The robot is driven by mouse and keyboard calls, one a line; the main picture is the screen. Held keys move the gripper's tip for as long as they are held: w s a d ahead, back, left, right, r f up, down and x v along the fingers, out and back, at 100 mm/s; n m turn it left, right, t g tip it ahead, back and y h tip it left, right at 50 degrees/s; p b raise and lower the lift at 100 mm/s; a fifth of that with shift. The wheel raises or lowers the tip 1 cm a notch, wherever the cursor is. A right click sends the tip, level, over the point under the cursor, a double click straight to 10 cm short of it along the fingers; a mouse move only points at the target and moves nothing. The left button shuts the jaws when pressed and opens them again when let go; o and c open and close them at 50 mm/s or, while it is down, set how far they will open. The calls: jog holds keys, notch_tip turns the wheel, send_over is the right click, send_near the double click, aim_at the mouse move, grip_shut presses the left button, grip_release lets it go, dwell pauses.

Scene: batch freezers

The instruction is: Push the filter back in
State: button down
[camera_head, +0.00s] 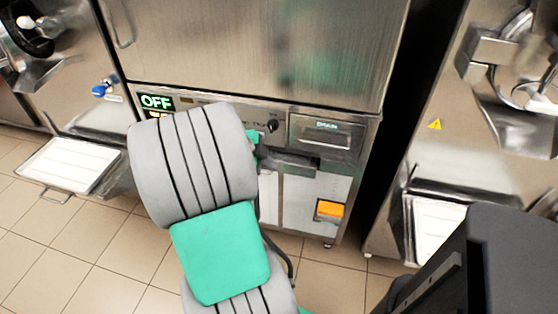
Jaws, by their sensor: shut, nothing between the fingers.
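A stainless-steel machine (250,50) stands ahead. On its lower front, a rectangular panel with a small lit label (325,133) sits at the right, beside a round dark knob (272,126). I cannot tell for sure which part is the filter; this framed panel may be its front. My gripper (312,164) is dark and partly hidden behind my grey and green arm. It is shut and empty, just below the labelled panel. I cannot tell whether it touches the machine.
A green-lit OFF display (157,102) is at the machine's left. An orange block (330,210) shows low on its right. White trays sit on machines at left (70,163) and right (440,228). Tiled floor (95,260) is free at front left.

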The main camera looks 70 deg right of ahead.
aim_at(287, 167)
jog(key=d+f, duration=0.2)
jog(key=s+d+f, duration=0.1)
jog(key=d+f, duration=0.2)
jog(key=s+d+f, duration=0.1)
jog(key=d+f, duration=0.1)
jog(key=d, duration=0.1)
jog(key=shift+f+b, duration=0.35)
jog(key=shift+b, duration=0.05)
jog(key=shift+d, duration=0.4)
